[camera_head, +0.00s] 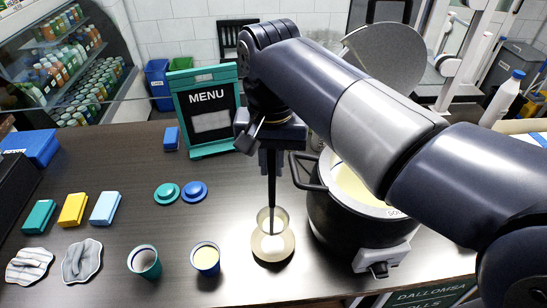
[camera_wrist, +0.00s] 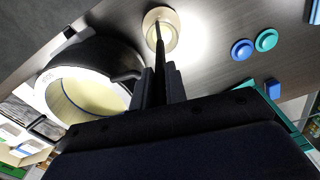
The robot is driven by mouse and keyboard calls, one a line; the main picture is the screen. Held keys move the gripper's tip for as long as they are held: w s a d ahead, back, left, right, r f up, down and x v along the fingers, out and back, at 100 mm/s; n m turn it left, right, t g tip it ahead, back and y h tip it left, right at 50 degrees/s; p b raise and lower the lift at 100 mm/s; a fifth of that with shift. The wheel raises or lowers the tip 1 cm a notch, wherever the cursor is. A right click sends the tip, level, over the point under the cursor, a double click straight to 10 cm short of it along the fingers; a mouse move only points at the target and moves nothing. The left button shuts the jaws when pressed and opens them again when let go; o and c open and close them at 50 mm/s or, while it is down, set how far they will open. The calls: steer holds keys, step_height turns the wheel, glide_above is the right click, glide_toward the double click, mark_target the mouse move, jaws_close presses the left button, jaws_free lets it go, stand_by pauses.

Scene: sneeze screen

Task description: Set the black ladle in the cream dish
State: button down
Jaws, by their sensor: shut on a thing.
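My gripper (camera_head: 271,158) is shut on the upper part of the black ladle (camera_head: 271,190), which hangs nearly upright. In the wrist view the jaws (camera_wrist: 158,88) close around its dark handle (camera_wrist: 158,52). The cream dish (camera_head: 287,248) is on the dark counter below my gripper, left of the soup kettle. It also shows at the top of the wrist view (camera_wrist: 172,36). The ladle's lower end overlaps the dish in both views. I cannot tell whether it touches the dish bottom.
The black soup kettle (camera_head: 330,215), open with yellowish contents, stands close right of the dish. A blue cup (camera_head: 206,262) and a green cup (camera_head: 145,265) stand to its left. Blue (camera_head: 194,191) and green (camera_head: 167,193) lids lie behind them. A menu stand (camera_head: 207,115) is at the back.

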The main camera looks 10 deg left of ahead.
mark_target(272, 205)
steer(key=shift+f, duration=0.1)
steer(key=shift+f+b, duration=2.7)
steer(key=shift+f, duration=1.3)
steer(key=shift+f+b, duration=0.3)
steer(key=shift+f, duration=0.3)
steer(key=c, duration=1.3)
jaws_free()
steer(key=shift+c, duration=0.2)
step_height(272, 205, up, 11)
steer(key=shift+s, duration=0.15)
steer(key=shift+f, duration=0.1)
